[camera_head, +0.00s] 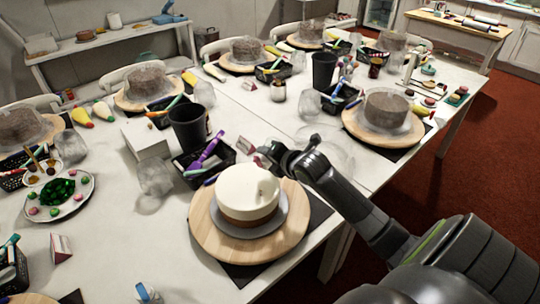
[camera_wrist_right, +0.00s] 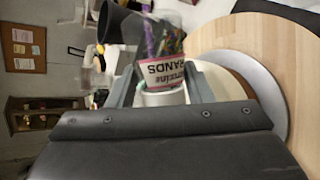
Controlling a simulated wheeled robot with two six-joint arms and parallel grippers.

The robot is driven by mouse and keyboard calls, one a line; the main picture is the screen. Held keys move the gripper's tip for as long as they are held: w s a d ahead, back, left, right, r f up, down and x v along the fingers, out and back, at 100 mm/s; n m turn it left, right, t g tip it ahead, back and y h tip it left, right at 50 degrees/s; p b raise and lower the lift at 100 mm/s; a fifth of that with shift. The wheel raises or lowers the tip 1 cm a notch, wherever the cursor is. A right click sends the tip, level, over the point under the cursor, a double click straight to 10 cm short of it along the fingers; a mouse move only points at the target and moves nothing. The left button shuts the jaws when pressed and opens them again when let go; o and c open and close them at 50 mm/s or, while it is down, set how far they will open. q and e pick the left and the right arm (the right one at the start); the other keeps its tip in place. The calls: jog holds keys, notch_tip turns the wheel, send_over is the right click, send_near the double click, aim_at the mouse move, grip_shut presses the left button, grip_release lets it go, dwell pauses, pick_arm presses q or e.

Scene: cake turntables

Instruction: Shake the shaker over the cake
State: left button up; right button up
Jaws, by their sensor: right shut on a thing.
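The cake (camera_head: 247,187), white on top with a brown lower band, sits on a grey plate on a round wooden turntable (camera_head: 212,242). In the head view the gripper mostly hides the shaker. A small shadow lies on the cake's right side. The turntable's wooden board (camera_wrist_right: 255,48) fills the right of the wrist view. My left gripper is out of view.
A black basket (camera_head: 205,168) with a purple tool and a black cup (camera_head: 188,127) stand behind the turntable. A white box (camera_head: 145,139) and clear glasses stand to the left. Another turntable (camera_head: 352,128) with a brown cake is at the right.

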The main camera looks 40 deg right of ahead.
jog(key=shift+r+t+b, duration=0.1)
jog(key=shift+t+b, duration=0.2)
jog(key=shift+b, duration=0.15)
jog(key=shift+r, duration=0.1)
jog(key=shift+w+d+r, duration=0.2)
jog(key=shift+d, duration=0.05)
jog(key=shift+s+a+f, duration=0.2)
jog(key=shift+a+f, duration=0.05)
jog(key=shift+a, duration=0.05)
jog(key=shift+a+n+t+h, duration=0.1)
jog(key=shift+n+t+h, duration=0.2)
jog(key=shift+n+h, duration=0.1)
jog(key=shift+r, duration=0.1)
jog(key=shift+r, duration=0.1)
